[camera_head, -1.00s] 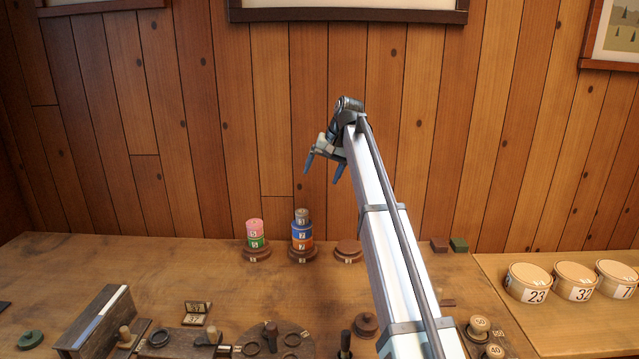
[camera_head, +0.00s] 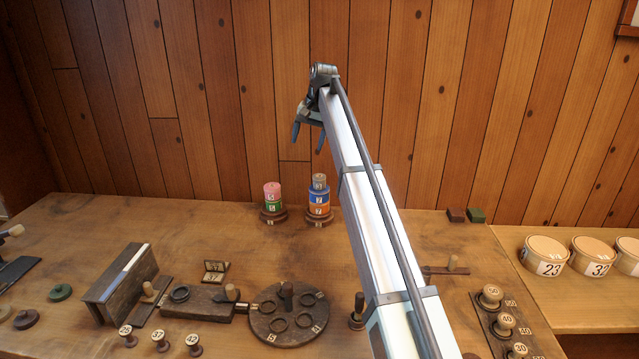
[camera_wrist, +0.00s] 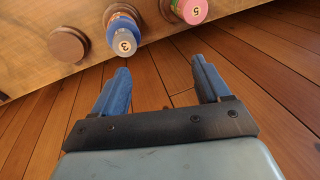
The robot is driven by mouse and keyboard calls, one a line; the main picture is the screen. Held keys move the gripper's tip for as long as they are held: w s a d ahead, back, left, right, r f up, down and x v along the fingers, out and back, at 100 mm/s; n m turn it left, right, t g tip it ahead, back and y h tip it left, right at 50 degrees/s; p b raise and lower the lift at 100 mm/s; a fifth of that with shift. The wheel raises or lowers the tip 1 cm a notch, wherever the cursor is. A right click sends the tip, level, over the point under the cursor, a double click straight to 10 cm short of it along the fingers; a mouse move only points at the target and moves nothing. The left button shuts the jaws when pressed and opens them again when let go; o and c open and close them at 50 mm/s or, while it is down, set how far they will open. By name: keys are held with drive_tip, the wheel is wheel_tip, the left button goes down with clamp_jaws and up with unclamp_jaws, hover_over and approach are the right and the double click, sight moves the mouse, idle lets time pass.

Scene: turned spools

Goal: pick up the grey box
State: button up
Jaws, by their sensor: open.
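The grey box (camera_head: 319,181) is a small round piece on top of a stack. Under it are a blue piece (camera_head: 319,195) and an orange piece (camera_head: 318,210) on a brown round base. In the wrist view the grey box (camera_wrist: 124,42) shows its top with a number 3, beyond the fingertips. My gripper (camera_head: 308,143) is open and empty, raised well above the stack in the head view and a little to its left. Both blue fingers of my gripper (camera_wrist: 160,67) show in the wrist view with nothing between them.
A pink piece (camera_head: 272,191) on a green one stands just left of the stack. A bare brown base (camera_wrist: 68,44) lies on its other side. The plank wall (camera_head: 240,110) rises behind the table. Nearer stand a round holed board (camera_head: 262,322) and a slotted block (camera_head: 120,282).

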sight(319, 176)
drive_tip(key=d+f+m+h, duration=0.1)
drive_tip(key=f+m, duration=0.2)
drive_tip(key=m, duration=0.3)
drive_tip(key=d+f+m+h, duration=0.1)
drive_tip(key=f+m, duration=0.2)
drive_tip(key=m, duration=0.3)
drive_tip(key=w+d+f+m+g, duration=0.1)
drive_tip(key=f+m, duration=0.2)
drive_tip(key=m, duration=0.4)
drive_tip(key=shift+d+h, duration=0.1)
drive_tip(key=shift+h, duration=0.3)
drive_tip(key=shift+s+f, duration=0.2)
drive_tip(key=shift+f, duration=2.25)
drive_tip(key=shift+c, duration=0.2)
drive_tip(key=c, duration=1.1)
